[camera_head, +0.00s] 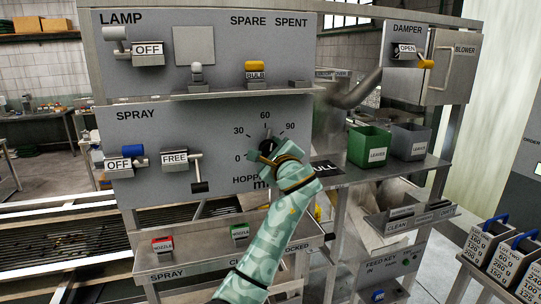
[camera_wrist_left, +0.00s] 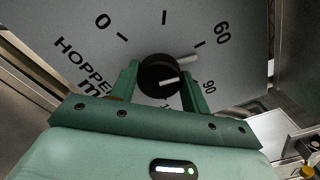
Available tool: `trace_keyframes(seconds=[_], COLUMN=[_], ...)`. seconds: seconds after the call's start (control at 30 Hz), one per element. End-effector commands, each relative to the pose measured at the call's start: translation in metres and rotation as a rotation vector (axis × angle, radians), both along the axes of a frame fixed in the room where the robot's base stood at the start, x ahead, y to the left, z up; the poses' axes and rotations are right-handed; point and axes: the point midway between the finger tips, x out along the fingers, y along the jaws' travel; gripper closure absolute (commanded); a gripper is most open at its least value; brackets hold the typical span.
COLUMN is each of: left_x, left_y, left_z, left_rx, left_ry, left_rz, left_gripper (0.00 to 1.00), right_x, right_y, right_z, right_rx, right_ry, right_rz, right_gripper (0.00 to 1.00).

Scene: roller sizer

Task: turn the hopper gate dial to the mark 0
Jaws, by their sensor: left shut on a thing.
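The hopper gate dial is a round black knob (camera_head: 267,145) on the grey panel, ringed by marks 0, 30, 60 and 90. In the left wrist view the knob (camera_wrist_left: 158,76) sits between the two green fingers of my left gripper (camera_wrist_left: 161,84), which is shut on it. A pale pointer (camera_wrist_left: 184,60) sticks out from the knob toward the stretch between 60 and 90. In the head view my left gripper (camera_head: 269,153) covers part of the dial. My right gripper is out of view.
A FREE lever (camera_head: 197,170) and a SPRAY knob (camera_head: 139,156) are left of the dial. A shelf (camera_head: 220,257) with red and green nozzle blocks juts out below. A green bin (camera_head: 369,146) and a grey bin (camera_head: 409,141) stand to the right.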

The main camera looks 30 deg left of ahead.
Motion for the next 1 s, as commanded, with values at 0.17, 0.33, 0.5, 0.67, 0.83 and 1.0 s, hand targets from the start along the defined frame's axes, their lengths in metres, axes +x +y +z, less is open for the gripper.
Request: trace_keyframes(seconds=[0.17,0.33,0.5,0.67,0.83,1.0], left_x=[0.000,0.000,0.000,0.000,0.000,0.000], left_y=[-0.001,0.000,0.000,-0.001,-0.001,-0.001], left_z=[-0.005,-0.005,-0.006,-0.006,-0.006,-0.006], left_rx=[-0.111,-0.215,-0.321,-0.419,-0.524,-0.630], left_ry=[-0.124,-0.246,-0.369,-0.485,-0.607,-0.729], left_rz=[-0.002,-0.001,0.000,0.000,-0.001,-0.001], left_gripper=[0.76,0.76,0.76,0.76,0.76,0.76], right_x=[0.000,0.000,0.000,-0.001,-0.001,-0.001], right_y=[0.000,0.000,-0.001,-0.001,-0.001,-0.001], right_z=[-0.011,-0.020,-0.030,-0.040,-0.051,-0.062], right_rx=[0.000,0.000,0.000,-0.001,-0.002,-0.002], right_ry=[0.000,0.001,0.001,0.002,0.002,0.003], right_rz=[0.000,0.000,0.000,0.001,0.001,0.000], right_gripper=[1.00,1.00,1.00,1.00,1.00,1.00])
